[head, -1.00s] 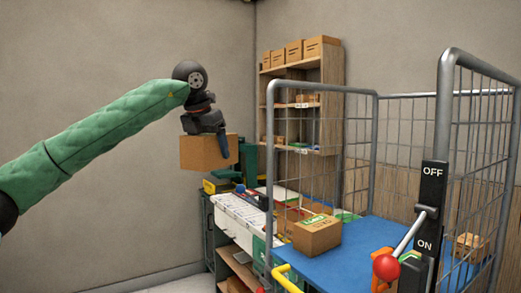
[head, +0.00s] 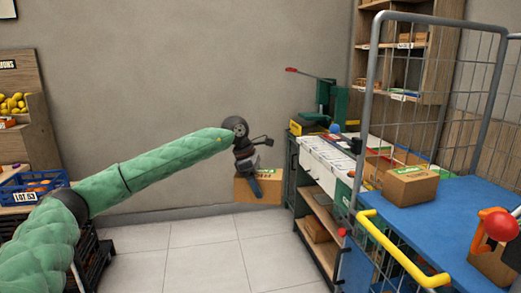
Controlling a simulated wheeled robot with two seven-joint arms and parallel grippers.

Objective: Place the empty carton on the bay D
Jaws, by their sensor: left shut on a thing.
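A plain brown carton (head: 262,191) hangs from my left gripper (head: 255,180), which is shut on it. The carton is in the air above the tiled floor, left of the workbench (head: 322,160). Whether the carton is empty cannot be told from here. My right gripper is not in view. No label reading bay D can be made out.
A cage trolley with a blue deck (head: 440,222) stands at the right, with a labelled box (head: 410,185) on it. A wooden shelf (head: 405,50) is behind. Produce stand (head: 22,85) and blue crate (head: 35,188) are at the left. The middle floor is clear.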

